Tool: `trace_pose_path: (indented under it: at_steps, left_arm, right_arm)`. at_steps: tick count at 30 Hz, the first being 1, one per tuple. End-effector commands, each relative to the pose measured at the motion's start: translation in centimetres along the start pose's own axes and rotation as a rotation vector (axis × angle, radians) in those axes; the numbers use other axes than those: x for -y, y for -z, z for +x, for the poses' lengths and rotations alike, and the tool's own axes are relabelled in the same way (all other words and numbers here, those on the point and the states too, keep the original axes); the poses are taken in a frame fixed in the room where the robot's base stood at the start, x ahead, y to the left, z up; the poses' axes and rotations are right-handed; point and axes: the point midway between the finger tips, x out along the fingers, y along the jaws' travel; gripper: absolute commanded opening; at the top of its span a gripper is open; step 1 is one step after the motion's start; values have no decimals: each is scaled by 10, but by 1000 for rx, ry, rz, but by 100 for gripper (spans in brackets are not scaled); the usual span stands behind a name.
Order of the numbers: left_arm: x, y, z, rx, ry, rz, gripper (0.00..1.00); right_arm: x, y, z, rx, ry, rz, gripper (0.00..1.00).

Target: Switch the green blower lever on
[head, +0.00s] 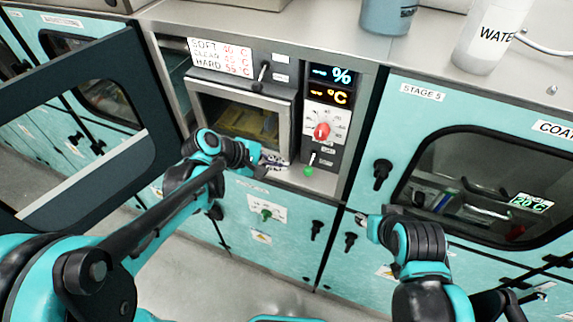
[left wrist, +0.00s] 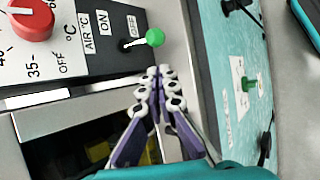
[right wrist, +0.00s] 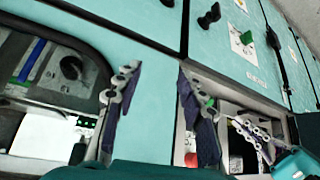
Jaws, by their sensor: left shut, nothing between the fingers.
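The green blower lever (head: 308,170) sticks out at the bottom of the dark control panel, under the red dial. In the left wrist view its green ball knob (left wrist: 155,37) leans toward the OFF label, away from the ON label. My left gripper (head: 268,163) is just left of the lever in the head view. In the left wrist view its closed fingertips (left wrist: 165,72) are close to the knob, with a small gap, and hold nothing. My right gripper (head: 364,222) is before the lower doors on the right; its fingers (right wrist: 155,75) are apart and empty.
The red dial (head: 322,130) sits above the lever. A windowed oven-like compartment (head: 240,110) is left of the panel. A lower door carries another green knob (head: 266,215). A dark framed door (head: 80,150) stands open at left. A water bottle (head: 485,40) stands on the counter.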

Motion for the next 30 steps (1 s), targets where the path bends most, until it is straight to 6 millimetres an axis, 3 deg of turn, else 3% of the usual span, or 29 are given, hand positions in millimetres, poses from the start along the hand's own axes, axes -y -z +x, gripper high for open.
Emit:
trace_pose_path:
  at_steps: [6, 13, 19, 30]
  left_arm:
    - [1, 0, 42, 1, 0, 4, 0]
    - [0, 0, 76, 0, 0, 2, 0]
    - [0, 0, 86, -1, 0, 1, 0]
    - [0, 0, 86, -1, 2, 0, 0]
  right_arm:
    - [0, -5, 7, 0, 0, 0, 40]
    - [0, -8, 12, 0, 0, 0, 40]
    - [0, -9, 12, 0, 0, 0, 40]
    - [0, -9, 12, 0, 0, 0, 40]
